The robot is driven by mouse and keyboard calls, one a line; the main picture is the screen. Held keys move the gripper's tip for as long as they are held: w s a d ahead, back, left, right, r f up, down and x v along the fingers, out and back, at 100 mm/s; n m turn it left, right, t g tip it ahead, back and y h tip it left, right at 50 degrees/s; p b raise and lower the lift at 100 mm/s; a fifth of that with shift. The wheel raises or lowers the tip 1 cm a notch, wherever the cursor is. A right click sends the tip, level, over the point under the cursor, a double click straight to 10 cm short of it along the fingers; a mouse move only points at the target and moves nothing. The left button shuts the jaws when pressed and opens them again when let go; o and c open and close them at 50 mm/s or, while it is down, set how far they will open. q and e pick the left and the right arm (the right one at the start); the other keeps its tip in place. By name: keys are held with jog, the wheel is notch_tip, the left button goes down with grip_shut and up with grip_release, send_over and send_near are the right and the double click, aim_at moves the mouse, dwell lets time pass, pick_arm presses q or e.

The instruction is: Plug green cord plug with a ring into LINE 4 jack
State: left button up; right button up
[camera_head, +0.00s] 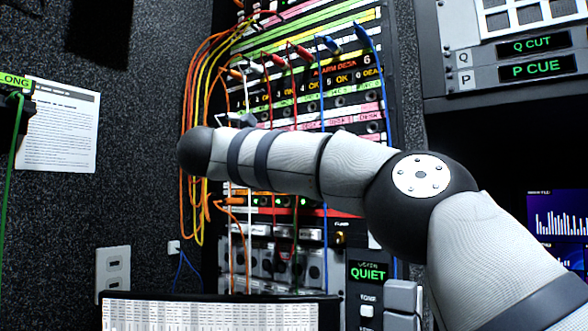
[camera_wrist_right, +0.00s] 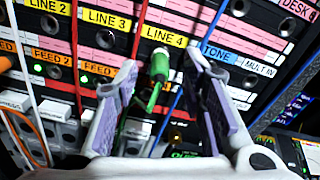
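The green plug (camera_wrist_right: 159,68) is at the jack under the LINE 4 label (camera_wrist_right: 163,36) in the right wrist view. It looks seated in the jack, but the jack's opening is hidden behind it. Its green cord (camera_wrist_right: 122,122) hangs down behind the left finger; I cannot make out the ring clearly. My right gripper (camera_wrist_right: 163,64) is open, with one finger on each side of the plug and gaps visible on both sides. In the head view my right arm hides this part of the panel. My left gripper is not in view.
Orange and yellow cords (camera_head: 190,110) hang at the panel's left. Red and blue cords run down close to the LINE 4 jack. A paper sheet (camera_head: 62,130) is on the left wall. A green cord (camera_head: 12,165) hangs by the LONG label (camera_head: 15,82).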

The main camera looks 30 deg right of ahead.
jog(key=v, duration=1.2)
jog(key=shift+f, duration=0.1)
